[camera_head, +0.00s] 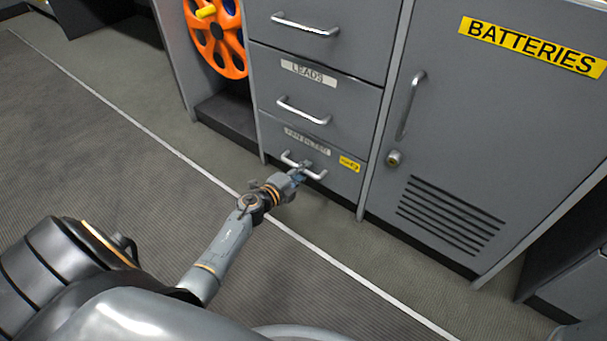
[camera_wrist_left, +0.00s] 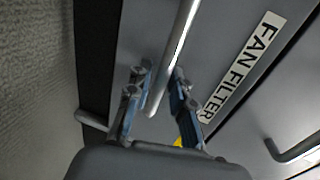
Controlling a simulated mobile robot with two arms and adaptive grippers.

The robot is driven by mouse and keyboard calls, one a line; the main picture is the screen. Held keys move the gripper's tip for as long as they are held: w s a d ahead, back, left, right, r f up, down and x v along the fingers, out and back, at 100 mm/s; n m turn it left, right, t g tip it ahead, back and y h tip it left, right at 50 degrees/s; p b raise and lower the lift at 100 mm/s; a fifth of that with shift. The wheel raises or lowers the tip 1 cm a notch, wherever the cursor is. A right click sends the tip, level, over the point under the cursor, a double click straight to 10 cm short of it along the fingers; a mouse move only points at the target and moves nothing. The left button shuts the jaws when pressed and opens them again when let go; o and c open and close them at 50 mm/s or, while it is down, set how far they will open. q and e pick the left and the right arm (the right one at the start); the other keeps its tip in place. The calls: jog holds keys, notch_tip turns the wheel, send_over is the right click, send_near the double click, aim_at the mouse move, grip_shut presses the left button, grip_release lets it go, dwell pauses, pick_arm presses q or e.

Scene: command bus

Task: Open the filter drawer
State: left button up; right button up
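The filter drawer (camera_head: 335,178) is the lowest grey drawer of the cabinet, with a "FAN FILTER" label, and its front looks flush with the cabinet. The label also shows in the left wrist view (camera_wrist_left: 243,66). Its light metal bar handle (camera_head: 290,158) runs across the front; in the left wrist view the handle (camera_wrist_left: 180,38) passes between my finger pads. My left gripper (camera_head: 299,176) is at this handle, and in the left wrist view my left gripper (camera_wrist_left: 162,75) has its fingers apart with a gap beside the bar. My right gripper is not in view.
Above are the "LEADS" drawer (camera_head: 345,104) and another drawer (camera_head: 345,50), both with bar handles. A "BATTERIES" door (camera_head: 480,125) with a vent is to the right. An orange reel (camera_head: 222,62) stands in an open bay at left. The floor (camera_head: 330,215) in front is clear.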

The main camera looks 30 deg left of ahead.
pick_arm(q)
jog(key=shift+w, duration=0.25)
grip_shut()
jog(key=shift+s, duration=0.1)
